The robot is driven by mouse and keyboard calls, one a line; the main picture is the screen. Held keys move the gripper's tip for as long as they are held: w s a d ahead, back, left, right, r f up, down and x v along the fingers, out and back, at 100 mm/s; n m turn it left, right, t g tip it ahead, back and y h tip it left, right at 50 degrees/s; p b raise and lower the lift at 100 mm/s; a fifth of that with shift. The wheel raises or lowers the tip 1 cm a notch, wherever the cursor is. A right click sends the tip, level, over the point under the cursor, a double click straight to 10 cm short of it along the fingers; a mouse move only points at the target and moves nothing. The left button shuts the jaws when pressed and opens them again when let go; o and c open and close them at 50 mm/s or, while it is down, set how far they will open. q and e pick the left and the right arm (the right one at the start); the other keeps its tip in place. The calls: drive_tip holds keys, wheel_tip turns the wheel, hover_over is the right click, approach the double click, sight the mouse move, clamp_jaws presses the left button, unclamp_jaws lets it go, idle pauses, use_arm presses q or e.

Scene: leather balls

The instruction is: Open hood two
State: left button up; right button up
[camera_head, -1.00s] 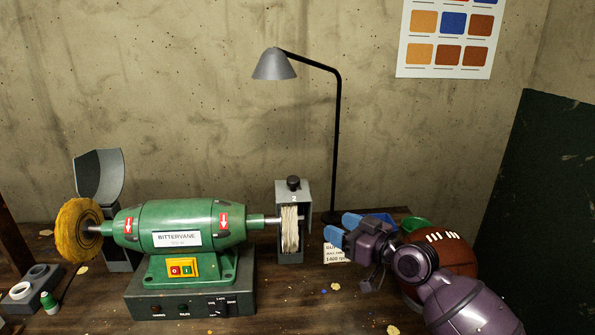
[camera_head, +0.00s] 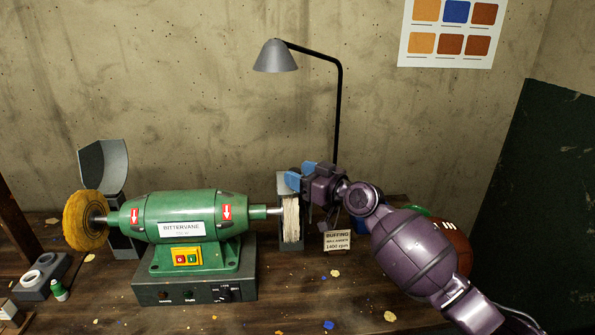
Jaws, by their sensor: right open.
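Hood two is the grey metal hood (camera_head: 284,183) around the white buffing wheel (camera_head: 291,219) at the right end of the green machine (camera_head: 187,217). Its top, with the knob, is largely hidden behind my right gripper. My right gripper (camera_head: 300,174), with blue fingertips, is open at the top of this hood, with its fingers pointing left. I cannot tell whether the fingers touch the knob. The other hood (camera_head: 103,165), behind the yellow wheel (camera_head: 86,220), stands swung up at the left. My left gripper is not in view.
A desk lamp (camera_head: 338,110) stands behind my right gripper. A buffing sign (camera_head: 338,241) is on the bench below it. A brown leather ball (camera_head: 458,247) sits partly hidden behind my right arm. Small bottles and blocks lie at the left edge.

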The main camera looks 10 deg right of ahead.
drive_tip(key=shift+w+a, duration=0.4)
drive_tip(key=shift+a, duration=0.05)
drive_tip(key=shift+c, duration=0.5)
clamp_jaws()
